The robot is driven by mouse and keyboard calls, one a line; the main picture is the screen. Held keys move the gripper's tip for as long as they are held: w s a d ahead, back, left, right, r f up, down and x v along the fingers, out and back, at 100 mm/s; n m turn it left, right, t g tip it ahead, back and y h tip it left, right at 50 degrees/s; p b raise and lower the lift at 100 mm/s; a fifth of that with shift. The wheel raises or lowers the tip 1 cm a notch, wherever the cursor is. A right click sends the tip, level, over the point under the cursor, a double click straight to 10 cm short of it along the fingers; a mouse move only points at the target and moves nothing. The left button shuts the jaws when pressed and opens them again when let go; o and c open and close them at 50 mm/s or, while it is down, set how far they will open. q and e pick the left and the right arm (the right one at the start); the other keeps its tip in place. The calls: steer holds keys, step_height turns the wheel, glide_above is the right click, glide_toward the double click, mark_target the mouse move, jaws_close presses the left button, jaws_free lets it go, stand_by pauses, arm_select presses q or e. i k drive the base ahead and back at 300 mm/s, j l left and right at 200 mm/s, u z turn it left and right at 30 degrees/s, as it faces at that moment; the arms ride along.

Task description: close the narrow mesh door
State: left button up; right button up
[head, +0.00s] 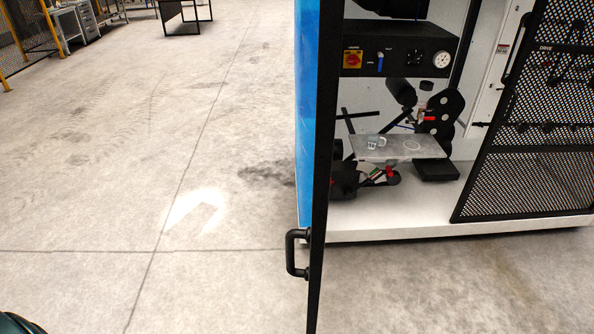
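A door with a thin black frame (318,190) stands swung open in the middle of the head view, seen almost edge-on. Its face is too foreshortened to show any mesh. A black bar handle (291,252) sticks out to the left of its lower part. A black mesh panel (545,125) marked DRIVE covers the right side of the cabinet, with its own upright black handle (517,48). The cabinet opening between them is uncovered. I cannot tell for certain from this view which one is the narrow door. Neither gripper is in view.
The white cabinet base (420,229) sits low. Concrete floor (130,190) at left is clear; a dark-framed table (184,14) stands far back.

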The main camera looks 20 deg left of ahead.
mark_target(332, 14)
steer(key=j+z, duration=0.15)
steer(key=j, duration=1.45)
